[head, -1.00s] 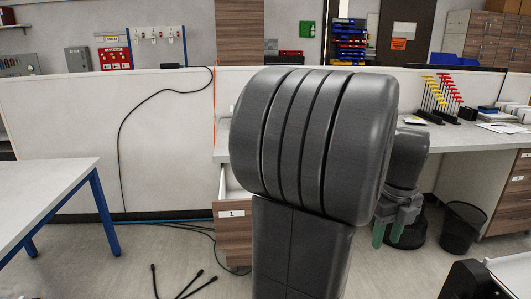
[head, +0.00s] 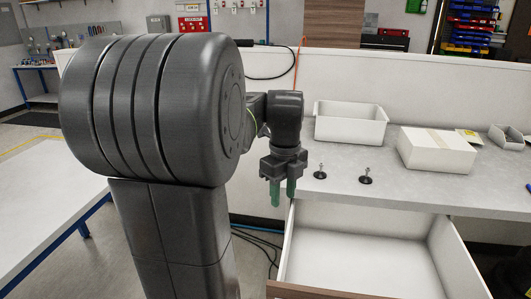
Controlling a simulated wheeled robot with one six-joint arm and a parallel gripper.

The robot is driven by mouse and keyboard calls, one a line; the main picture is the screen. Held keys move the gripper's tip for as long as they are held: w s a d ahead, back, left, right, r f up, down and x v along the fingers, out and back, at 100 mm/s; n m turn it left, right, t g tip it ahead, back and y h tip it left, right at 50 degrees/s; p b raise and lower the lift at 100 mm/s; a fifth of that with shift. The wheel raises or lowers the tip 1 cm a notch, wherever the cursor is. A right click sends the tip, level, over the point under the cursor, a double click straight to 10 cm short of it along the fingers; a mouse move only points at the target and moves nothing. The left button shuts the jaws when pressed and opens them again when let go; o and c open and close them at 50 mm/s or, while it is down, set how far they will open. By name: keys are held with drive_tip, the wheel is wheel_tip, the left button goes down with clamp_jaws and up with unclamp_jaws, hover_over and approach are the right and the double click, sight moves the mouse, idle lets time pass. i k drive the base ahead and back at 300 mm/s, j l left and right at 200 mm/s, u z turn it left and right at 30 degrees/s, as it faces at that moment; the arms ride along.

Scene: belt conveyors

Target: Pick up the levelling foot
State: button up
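Two levelling feet stand on the grey bench top, each a dark round base with an upright threaded stud. One levelling foot (head: 320,173) is nearer my gripper, and the other levelling foot (head: 366,178) is a little to its right. My gripper (head: 283,193) points down at the left end of the bench, just left of the feet. Its two green fingers are apart with nothing visible between them. It touches neither foot. My arm hides part of the scene on the left.
An open, empty drawer (head: 365,262) juts out below the bench front. An open white bin (head: 350,125) and a closed white box (head: 436,150) stand behind the feet. A small grey bin (head: 507,137) is at the far right. A white table (head: 40,200) stands at left.

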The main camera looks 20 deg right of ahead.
sight(320, 174)
drive_tip(key=i+z, duration=0.15)
drive_tip(key=i, duration=0.25)
drive_tip(key=i+j+z, duration=0.1)
drive_tip(key=i, duration=0.3)
drive_tip(key=i+j+z, duration=0.15)
drive_tip(key=i, duration=0.25)
drive_tip(key=i+z, duration=0.3)
drive_tip(key=z, duration=0.15)
drive_tip(key=i+j+z, duration=0.1)
drive_tip(key=i+z, duration=0.15)
drive_tip(key=z, duration=0.2)
drive_tip(key=i+j+z, duration=0.2)
drive_tip(key=z, duration=0.25)
drive_tip(key=i, duration=0.05)
